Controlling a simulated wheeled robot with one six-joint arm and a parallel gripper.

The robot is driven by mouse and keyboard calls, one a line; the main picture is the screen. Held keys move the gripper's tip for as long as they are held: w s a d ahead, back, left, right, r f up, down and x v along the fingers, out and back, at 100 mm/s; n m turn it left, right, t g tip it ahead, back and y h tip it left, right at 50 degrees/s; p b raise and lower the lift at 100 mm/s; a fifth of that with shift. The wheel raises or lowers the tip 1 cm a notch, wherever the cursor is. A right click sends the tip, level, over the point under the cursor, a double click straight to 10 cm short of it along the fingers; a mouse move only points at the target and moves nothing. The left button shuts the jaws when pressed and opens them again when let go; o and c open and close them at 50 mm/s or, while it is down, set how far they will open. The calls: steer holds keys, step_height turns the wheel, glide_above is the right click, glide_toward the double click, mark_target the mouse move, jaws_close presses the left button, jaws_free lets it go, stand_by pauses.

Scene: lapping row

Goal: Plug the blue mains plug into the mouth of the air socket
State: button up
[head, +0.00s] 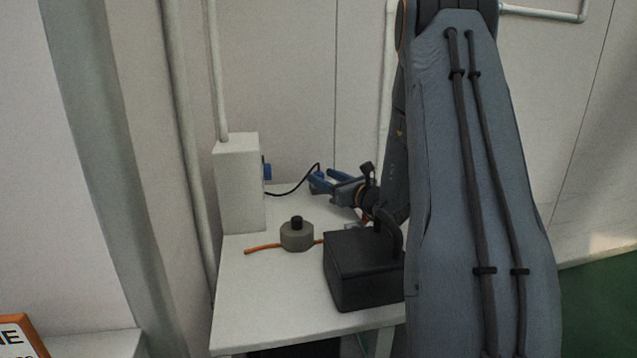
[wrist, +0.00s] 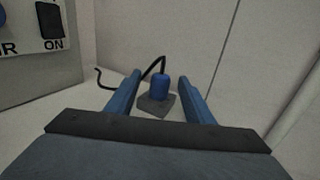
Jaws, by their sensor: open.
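The blue mains plug (wrist: 160,86) stands on a small grey block (wrist: 158,104), with a black cable rising from its top. My gripper (wrist: 159,79) is open, its two blue fingers on either side of the plug with visible gaps; they do not grip it. In the head view my gripper (head: 325,181) is over the back of the bench, and the plug is hard to tell from the blue fingers. The blue air socket (head: 267,171) is on the right side of the white box (head: 238,185). It shows partly at the wrist view's upper left (wrist: 12,22); its mouth is not clear.
A black block with a handle (head: 362,272) stands at the right. The white bench (head: 250,325) is clear in front.

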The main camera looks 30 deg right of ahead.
mark_target(322, 176)
steer(key=w, duration=0.3)
steer(key=shift+w+a, duration=0.1)
steer(key=shift+a, duration=0.1)
steer(key=c, duration=1.1)
steer(key=shift+c, duration=0.2)
step_height(322, 176, up, 10)
steer(key=shift+p, duration=0.75)
